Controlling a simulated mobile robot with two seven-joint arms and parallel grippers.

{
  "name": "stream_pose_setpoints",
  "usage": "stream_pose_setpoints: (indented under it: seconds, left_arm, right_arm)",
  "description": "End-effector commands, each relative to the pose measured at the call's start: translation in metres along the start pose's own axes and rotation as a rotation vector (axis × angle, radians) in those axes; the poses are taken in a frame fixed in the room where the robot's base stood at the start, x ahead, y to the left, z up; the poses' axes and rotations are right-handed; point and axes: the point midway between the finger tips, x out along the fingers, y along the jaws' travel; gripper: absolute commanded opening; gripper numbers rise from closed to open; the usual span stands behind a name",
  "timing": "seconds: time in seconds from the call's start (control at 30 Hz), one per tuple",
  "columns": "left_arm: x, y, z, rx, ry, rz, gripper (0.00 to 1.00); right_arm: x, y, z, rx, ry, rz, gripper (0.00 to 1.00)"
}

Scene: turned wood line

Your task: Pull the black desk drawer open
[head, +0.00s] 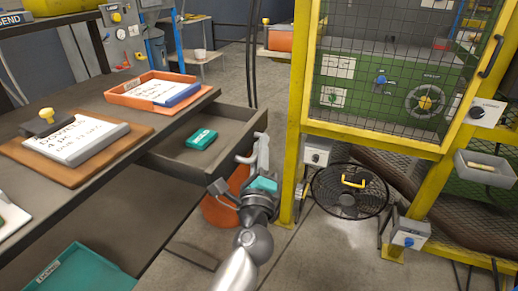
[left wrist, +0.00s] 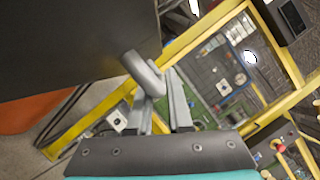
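The black desk drawer (head: 190,157) is pulled well out from under the desk top in the head view, with a small green box (head: 202,139) inside. Its grey handle (head: 243,158) is on the drawer front and shows as a rounded bar in the left wrist view (left wrist: 143,74). My left gripper (head: 261,152) is at the handle. In the left wrist view its two grey fingers (left wrist: 162,90) lie on either side of the bar, close against it, and appear shut on it. The bar hides part of one finger. My right gripper is not in view.
The desk top (head: 105,97) carries an orange tray (head: 135,97) and a clipboard-like brown board (head: 30,155). A yellow-framed mesh cage (head: 293,120) stands close to the right of my left gripper. A black round fan (head: 345,200) is on the floor there.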

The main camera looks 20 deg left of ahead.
Motion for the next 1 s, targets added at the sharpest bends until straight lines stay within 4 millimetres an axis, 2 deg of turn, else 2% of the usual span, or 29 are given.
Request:
stream_pose_setpoints:
  seconds: [0.03, 0.23, 0.57, 0.77, 1.0]
  left_arm:
    - [0.000, 0.000, 0.000, 0.000, 0.001, 0.000, 0.24]
    - [0.000, 0.000, 0.000, 0.000, 0.001, 0.000, 0.47]
    - [-0.003, 0.001, 0.000, 0.000, 0.001, 0.000, 0.47]
    - [-0.026, 0.002, -0.001, -0.001, 0.003, 0.001, 0.47]
    - [-0.070, 0.002, -0.001, 0.001, 0.003, 0.002, 0.47]
  right_arm:
    - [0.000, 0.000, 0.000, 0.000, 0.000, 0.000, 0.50]
    - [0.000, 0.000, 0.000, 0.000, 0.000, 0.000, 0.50]
    - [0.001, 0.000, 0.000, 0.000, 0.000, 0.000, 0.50]
    - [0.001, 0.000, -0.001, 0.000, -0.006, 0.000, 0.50]
    - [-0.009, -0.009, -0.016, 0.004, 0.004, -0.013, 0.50]
